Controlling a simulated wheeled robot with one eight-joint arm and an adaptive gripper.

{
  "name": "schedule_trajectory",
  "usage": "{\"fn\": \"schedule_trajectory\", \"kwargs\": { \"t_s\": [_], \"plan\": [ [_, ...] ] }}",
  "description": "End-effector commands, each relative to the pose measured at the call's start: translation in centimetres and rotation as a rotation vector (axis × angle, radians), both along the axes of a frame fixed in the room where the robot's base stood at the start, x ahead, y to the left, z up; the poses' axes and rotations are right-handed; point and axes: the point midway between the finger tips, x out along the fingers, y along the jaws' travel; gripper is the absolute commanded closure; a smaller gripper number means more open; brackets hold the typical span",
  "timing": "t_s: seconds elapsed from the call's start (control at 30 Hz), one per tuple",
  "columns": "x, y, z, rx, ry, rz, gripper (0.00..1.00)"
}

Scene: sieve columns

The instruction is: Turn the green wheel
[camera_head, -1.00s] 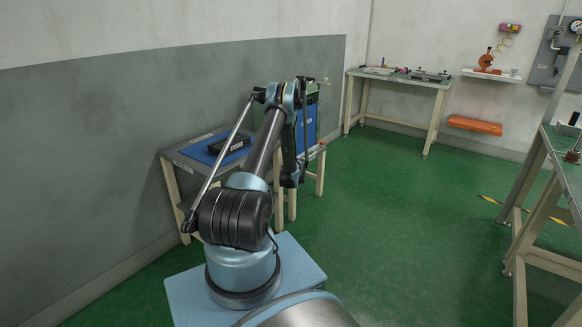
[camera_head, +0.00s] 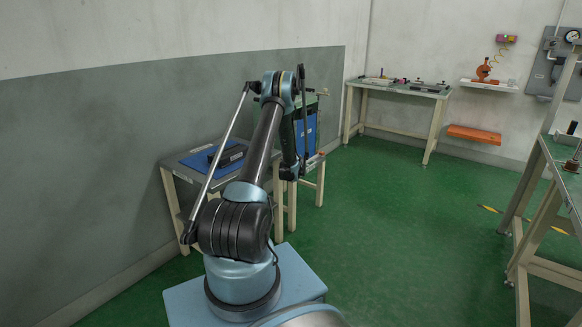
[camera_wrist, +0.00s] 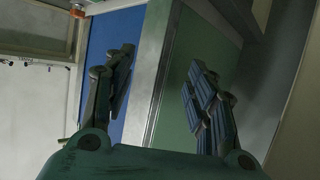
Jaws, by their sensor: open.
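I cannot make out a green wheel in either view. My gripper (camera_wrist: 160,62) shows in the wrist view with its two fingers spread apart and nothing between them. Beyond the fingers are a blue panel (camera_wrist: 97,45) on the left and a green surface (camera_wrist: 185,110), with a pale metal edge (camera_wrist: 156,70) between them. I cannot tell how far they are from the fingertips. In the head view my arm reaches up and bends down in front of a blue-sided cabinet (camera_head: 312,132), and my gripper cannot be made out there.
A grey table (camera_head: 180,172) with a blue mat (camera_head: 197,160) and a dark block (camera_head: 228,156) stands left of my arm. A far bench (camera_head: 435,95) and an orange wall shelf (camera_head: 474,134) are at the back. Another bench (camera_head: 563,165) stands right. Green floor (camera_head: 400,230) between is clear.

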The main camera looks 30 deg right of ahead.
Motion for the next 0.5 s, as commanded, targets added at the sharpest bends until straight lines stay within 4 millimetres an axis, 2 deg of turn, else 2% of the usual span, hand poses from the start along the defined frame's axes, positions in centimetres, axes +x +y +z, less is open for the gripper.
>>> {"fn": "schedule_trajectory", "kwargs": {
  "t_s": [0.37, 0.5],
  "plan": [
    [0.01, 0.02, 0.31, 0.0, 0.0, 0.0, 0.49],
    [-0.76, -0.62, -0.34, 0.011, 0.018, 0.016, 0.49]
  ]
}}
